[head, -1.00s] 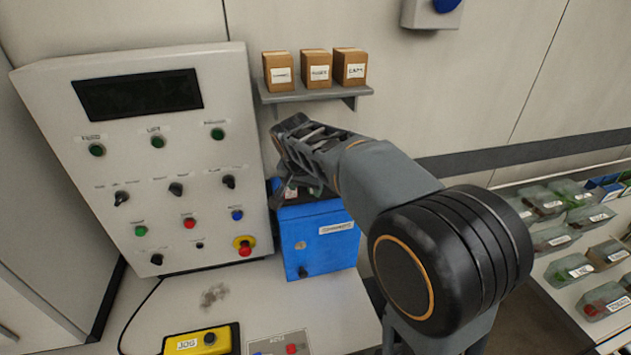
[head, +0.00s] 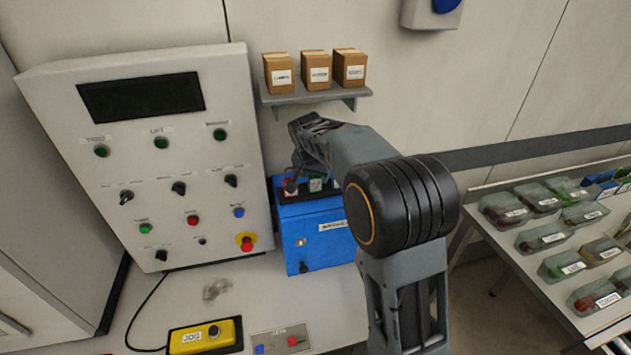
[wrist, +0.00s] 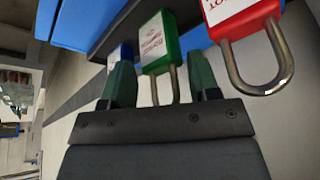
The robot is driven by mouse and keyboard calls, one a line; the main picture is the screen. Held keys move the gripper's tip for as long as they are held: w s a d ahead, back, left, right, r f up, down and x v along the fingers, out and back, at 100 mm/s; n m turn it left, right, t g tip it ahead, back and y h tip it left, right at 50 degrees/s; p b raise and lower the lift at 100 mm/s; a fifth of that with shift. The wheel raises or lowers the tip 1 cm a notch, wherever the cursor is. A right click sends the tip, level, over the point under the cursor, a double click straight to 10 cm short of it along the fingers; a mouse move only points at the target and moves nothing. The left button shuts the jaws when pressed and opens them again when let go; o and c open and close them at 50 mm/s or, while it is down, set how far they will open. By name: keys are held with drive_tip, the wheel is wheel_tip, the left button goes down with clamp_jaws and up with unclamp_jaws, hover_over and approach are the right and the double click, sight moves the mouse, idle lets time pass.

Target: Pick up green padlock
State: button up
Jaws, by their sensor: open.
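The green padlock (wrist: 157,45), with a white and red label, sits at the blue box in the wrist view, its metal shackle pointing toward my gripper. My gripper (wrist: 163,80) is open, with one finger on each side of the green padlock's shackle. I cannot tell whether either finger touches it. The fingertips are hard to make out in the head view.
A blue padlock (wrist: 117,56) shows behind the left finger. The control panel (head: 150,120) stands left of the box; a shelf (head: 315,94) with small cartons is above.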

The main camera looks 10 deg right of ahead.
drive_tip(key=shift+c, duration=0.3)
drive_tip(key=c, duration=0.6)
drive_tip(key=shift+r, duration=0.15)
drive_tip(key=shift+r+b, duration=0.3)
drive_tip(key=shift+r, duration=0.35)
drive_tip(key=s+a+b, duration=0.1)
drive_tip(key=s+a, duration=0.2)
drive_tip(key=s, duration=0.2)
drive_tip(key=s+a+b, duration=0.2)
drive_tip(key=s, duration=0.3)
drive_tip(key=s+a+b, duration=0.1)
drive_tip(key=s+a, duration=0.2)
drive_tip(key=s, duration=0.3)
drive_tip(key=shift+a, duration=0.3)
